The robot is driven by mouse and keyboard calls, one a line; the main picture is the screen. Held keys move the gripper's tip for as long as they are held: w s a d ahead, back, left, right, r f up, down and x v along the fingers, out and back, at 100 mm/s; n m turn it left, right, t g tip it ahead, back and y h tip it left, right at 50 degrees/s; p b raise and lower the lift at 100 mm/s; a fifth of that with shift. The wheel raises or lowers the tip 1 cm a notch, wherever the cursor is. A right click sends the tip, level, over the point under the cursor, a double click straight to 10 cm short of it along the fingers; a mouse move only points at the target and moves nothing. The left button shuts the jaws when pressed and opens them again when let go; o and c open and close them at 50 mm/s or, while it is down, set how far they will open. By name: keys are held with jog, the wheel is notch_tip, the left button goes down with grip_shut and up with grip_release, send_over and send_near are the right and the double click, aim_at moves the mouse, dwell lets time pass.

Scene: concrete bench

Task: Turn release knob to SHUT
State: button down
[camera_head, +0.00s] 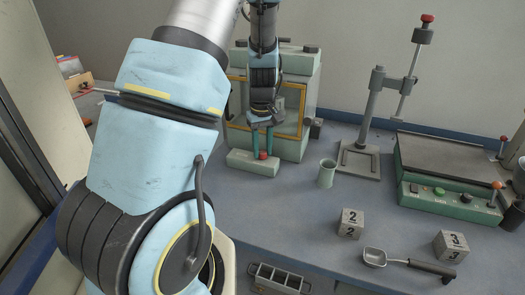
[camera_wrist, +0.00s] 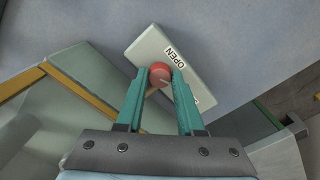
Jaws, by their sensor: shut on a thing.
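The red release knob (camera_head: 263,155) sits on a pale grey-green block (camera_head: 245,163) at the foot of a glass-fronted cabinet. In the wrist view the knob (camera_wrist: 160,77) is round, with a faint pale line on it whose direction I cannot read surely. My gripper (camera_head: 262,150) points down at the knob, and its teal fingers (camera_wrist: 160,70) are shut on it, one on each side. The label OPEN (camera_wrist: 174,57) shows on the block beside the knob. A second label (camera_wrist: 197,99) is mostly hidden behind the right finger.
The cabinet (camera_head: 311,100) with a yellow frame stands right behind the block. A grey-green cup (camera_head: 326,174), a stand (camera_head: 364,160), numbered cubes (camera_head: 350,223), a scoop (camera_head: 375,257) and a control box (camera_head: 445,205) lie to the right.

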aim_at(262, 152)
jog(key=shift+m+b, duration=0.5)
jog(key=shift+m, duration=1.5)
jog(key=c, duration=0.5)
grip_release()
jog(key=shift+c, duration=0.2)
notch_tip(262, 152, up, 11)
jog(key=b, duration=0.1)
jog(key=shift+f, duration=0.1)
